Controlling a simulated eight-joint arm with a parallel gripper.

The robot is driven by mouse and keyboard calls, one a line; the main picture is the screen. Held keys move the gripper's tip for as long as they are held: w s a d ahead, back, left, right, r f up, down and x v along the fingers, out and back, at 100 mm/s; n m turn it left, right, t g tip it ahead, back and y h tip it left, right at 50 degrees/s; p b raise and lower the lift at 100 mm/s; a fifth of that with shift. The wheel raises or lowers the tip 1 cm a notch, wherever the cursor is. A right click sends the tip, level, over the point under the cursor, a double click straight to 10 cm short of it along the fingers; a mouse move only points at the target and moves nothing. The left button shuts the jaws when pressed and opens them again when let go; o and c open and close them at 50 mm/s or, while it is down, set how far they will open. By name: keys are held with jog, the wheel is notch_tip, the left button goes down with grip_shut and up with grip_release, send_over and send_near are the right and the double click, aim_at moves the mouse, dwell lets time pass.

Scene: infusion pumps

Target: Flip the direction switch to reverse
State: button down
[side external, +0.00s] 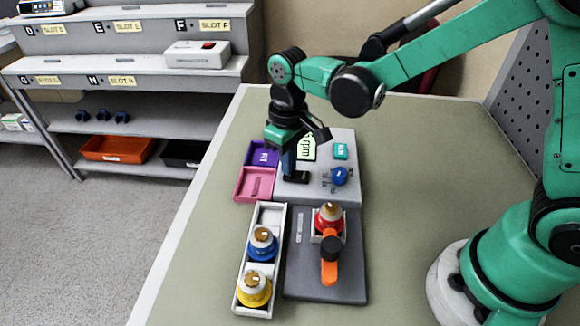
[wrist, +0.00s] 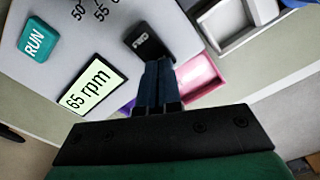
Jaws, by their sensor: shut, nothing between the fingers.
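The pump panel (side external: 318,135) is a grey box with a display reading 65 rpm (wrist: 92,95), a teal RUN button (wrist: 38,42) and a blue knob (side external: 340,176). A small black switch (wrist: 146,40) with pale marks on its top sits on the panel near its edge; it looks like the direction switch, though its position cannot be read. It also shows in the side view (side external: 297,177). My gripper (wrist: 157,66) is shut and empty, pointing down, with its dark blue fingertips right at the switch. Whether they touch it cannot be told.
Purple (side external: 262,154) and pink (side external: 254,184) trays lie left of the panel. The table's right side is clear.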

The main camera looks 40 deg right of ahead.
jog(key=shift+f, duration=0.3)
jog(key=shift+r, duration=3.5)
